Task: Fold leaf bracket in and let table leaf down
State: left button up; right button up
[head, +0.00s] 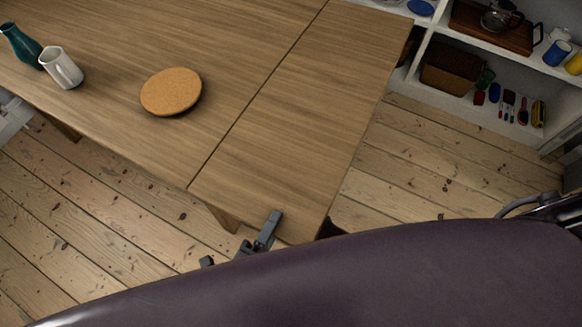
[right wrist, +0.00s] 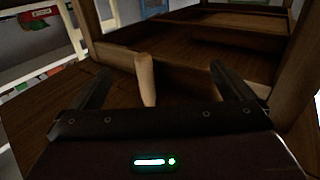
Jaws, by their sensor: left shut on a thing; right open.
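The table leaf (head: 310,110) is the right-hand section of the wooden table (head: 225,50), split from it by a dark seam, and looks level with the top. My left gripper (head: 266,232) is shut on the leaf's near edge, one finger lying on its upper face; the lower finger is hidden. In the right wrist view, my right gripper (right wrist: 160,70) is open under the table. A pale wooden peg (right wrist: 147,80), seemingly the leaf bracket's handle, stands between its fingers, apparently without contact. The bracket's own outline is hard to tell in the dark.
A round cork mat (head: 171,91), a white jug (head: 62,68) and a green vase (head: 20,45) stand on the fixed top. A white shelf (head: 430,35) with a basket (head: 452,68) and small items stands at the back right. Bare floorboards (head: 410,165) lie between.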

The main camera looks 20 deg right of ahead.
jog(key=shift+s+d+r+n+g+y, duration=1.15)
jog(key=shift+s+d+n+y, duration=0.55)
jog(key=shift+d+y, duration=1)
jog(key=shift+d+x, duration=0.15)
jog(key=shift+x, duration=2.55)
jog(key=shift+d+x, duration=0.1)
jog(key=shift+x, duration=2.6)
jog(key=shift+w+r, duration=0.15)
jog(key=shift+r, duration=0.05)
jog(key=shift+c, duration=0.3)
jog(key=c, duration=2.1)
jog(key=shift+a, duration=0.1)
